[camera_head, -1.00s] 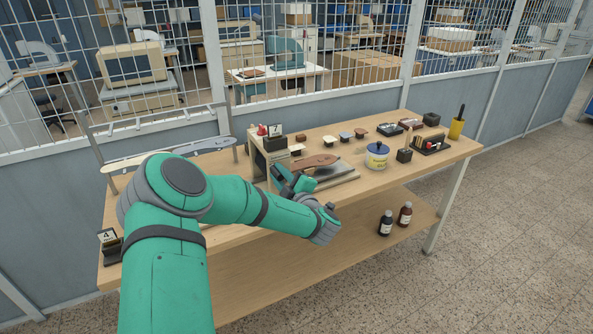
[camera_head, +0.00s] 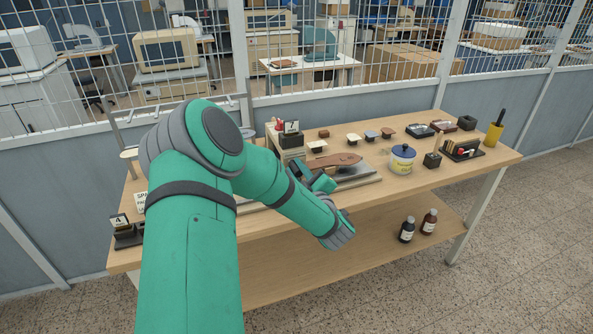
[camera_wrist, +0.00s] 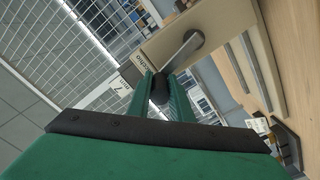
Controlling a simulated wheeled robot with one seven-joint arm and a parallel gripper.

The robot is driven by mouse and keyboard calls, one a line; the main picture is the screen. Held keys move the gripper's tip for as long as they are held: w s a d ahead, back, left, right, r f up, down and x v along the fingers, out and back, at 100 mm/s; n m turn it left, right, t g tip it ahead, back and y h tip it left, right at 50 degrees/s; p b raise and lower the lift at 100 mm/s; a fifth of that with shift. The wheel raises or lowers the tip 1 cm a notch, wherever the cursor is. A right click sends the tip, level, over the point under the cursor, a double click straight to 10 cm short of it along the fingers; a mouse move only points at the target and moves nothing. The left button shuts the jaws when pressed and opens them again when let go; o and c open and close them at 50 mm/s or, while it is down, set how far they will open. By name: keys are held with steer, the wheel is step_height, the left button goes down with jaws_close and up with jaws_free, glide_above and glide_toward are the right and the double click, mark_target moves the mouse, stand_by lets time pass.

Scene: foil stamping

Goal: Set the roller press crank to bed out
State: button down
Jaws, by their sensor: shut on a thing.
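The roller press (camera_head: 284,141) is a beige body on the bench, partly hidden behind my arm. In the wrist view its beige side panel (camera_wrist: 225,22) fills the upper right. The crank (camera_wrist: 181,48) is a metal arm running from a dark round hub on that panel to a black knob (camera_wrist: 159,92). My gripper (camera_wrist: 162,84) is shut on the knob, with one finger on each side. In the head view my gripper (camera_head: 308,176) is at the press's front, and the crank is hidden there.
A brown leather piece (camera_head: 334,161) lies right of my gripper. Behind it are several small stamps (camera_head: 354,139). A blue-and-white tin (camera_head: 402,158) and a yellow cup (camera_head: 494,132) stand farther right. Two bottles (camera_head: 428,222) stand on the lower shelf. A wire fence is behind the bench.

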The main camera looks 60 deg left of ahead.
steer(key=c, duration=1.6)
jaws_free()
steer(key=shift+r, duration=0.3)
steer(key=shift+w+f, duration=0.15)
steer(key=shift+d+f, duration=0.1)
steer(key=shift+s+d, duration=0.2)
steer(key=shift+d, duration=0.05)
steer(key=v, duration=1)
steer(key=shift+w+d, duration=0.15)
